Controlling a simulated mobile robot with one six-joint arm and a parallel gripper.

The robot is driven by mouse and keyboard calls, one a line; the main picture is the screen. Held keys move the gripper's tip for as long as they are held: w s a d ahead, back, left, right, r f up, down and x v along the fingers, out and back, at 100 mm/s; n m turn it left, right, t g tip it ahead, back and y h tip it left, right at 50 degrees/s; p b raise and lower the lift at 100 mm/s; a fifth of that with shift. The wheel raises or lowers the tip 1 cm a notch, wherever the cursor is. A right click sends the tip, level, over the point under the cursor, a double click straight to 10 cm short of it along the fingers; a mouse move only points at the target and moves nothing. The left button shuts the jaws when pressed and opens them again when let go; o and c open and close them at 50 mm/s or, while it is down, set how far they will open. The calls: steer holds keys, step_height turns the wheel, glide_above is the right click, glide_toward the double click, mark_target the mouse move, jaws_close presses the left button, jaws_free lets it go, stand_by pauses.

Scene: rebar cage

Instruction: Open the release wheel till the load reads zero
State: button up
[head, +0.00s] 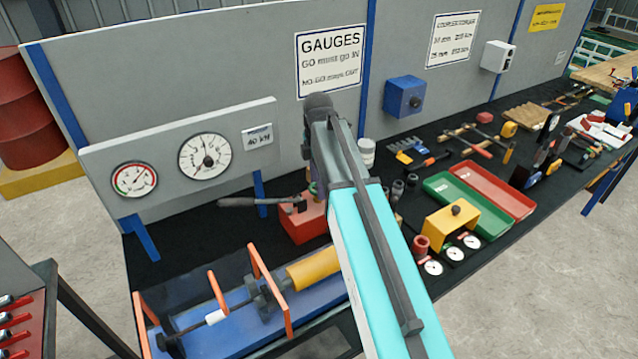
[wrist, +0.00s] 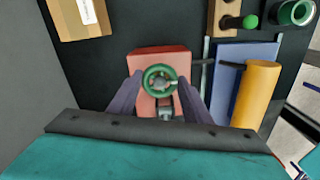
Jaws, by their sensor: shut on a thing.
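The release wheel (wrist: 147,82) is a small green handwheel on top of a red pump block (wrist: 146,54) in the wrist view. My gripper (wrist: 160,80) has its two dark fingers on either side of the wheel and is shut on it. In the head view the red block (head: 300,225) shows partly behind my arm, which hides most of the wheel and my fingers. Two dials stand on a grey panel: a larger white one (head: 205,156) beside a "40 kN" label (head: 258,136), and a smaller red-ringed one (head: 135,179). Their exact readings are too small to tell.
A dark pump lever (head: 250,202) reaches left from the red block. A blue test bed with a yellow cylinder (head: 314,267) and orange guards (head: 270,290) stands in front. Green (head: 455,204) and red trays, tools and gauges crowd the bench to the right.

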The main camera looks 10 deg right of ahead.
steer(key=shift+w+r, duration=0.15)
stand_by(0.3)
steer(key=o, duration=1.1)
steer(key=shift+c, duration=0.2)
step_height(320, 180, up, 14)
steer(key=b, duration=0.4)
steer(key=shift+f, duration=0.25)
